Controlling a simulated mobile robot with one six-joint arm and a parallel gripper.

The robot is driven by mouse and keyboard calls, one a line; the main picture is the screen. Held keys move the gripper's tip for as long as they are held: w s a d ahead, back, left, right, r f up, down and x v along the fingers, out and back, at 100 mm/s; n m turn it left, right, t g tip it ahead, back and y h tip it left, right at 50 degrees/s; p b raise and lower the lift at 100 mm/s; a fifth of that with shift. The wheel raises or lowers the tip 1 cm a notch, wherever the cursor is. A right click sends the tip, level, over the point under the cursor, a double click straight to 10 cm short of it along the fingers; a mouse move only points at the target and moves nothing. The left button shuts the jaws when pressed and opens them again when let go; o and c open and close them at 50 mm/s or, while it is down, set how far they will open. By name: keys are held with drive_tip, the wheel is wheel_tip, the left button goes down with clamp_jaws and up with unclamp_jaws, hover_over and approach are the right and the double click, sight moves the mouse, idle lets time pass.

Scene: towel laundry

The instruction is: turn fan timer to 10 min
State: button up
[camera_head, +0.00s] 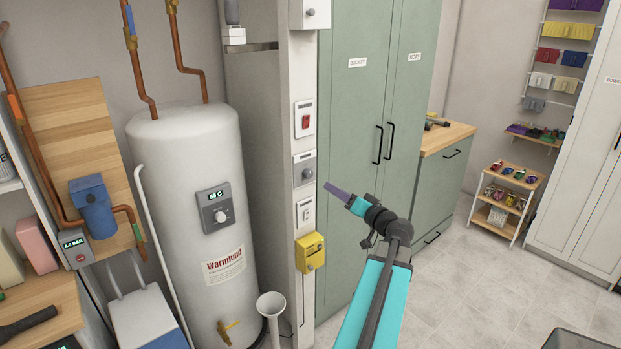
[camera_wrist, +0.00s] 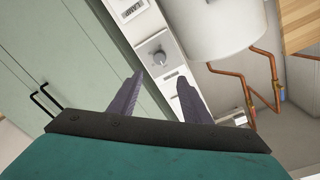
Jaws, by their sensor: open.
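The fan timer seems to be the grey plate with a round silver knob (camera_head: 307,173) on the narrow white wall panel. The knob also shows in the wrist view (camera_wrist: 159,58), just beyond my fingertips; its setting is too small to read. My gripper (camera_head: 327,187) is to the right of the knob in the head view. In the wrist view my gripper (camera_wrist: 160,79) is open, with its two grey-purple fingers apart and nothing between them. The fingers appear apart from the knob.
A red switch (camera_head: 305,121) is above the knob. A white switch plate (camera_head: 305,212) and a yellow box (camera_head: 310,252) are below it. The white water heater (camera_head: 188,165) stands left, and green cabinets (camera_head: 363,130) with black handles stand right. Open floor (camera_head: 480,280) lies right.

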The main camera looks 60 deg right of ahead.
sight(310, 174)
drive_tip(key=p+x, duration=0.5)
drive_tip(key=x, duration=0.7)
drive_tip(key=shift+r, duration=0.15)
drive_tip(key=shift+p+x, duration=0.45)
drive_tip(key=shift+x, duration=0.45)
drive_tip(key=shift+c, duration=0.4)
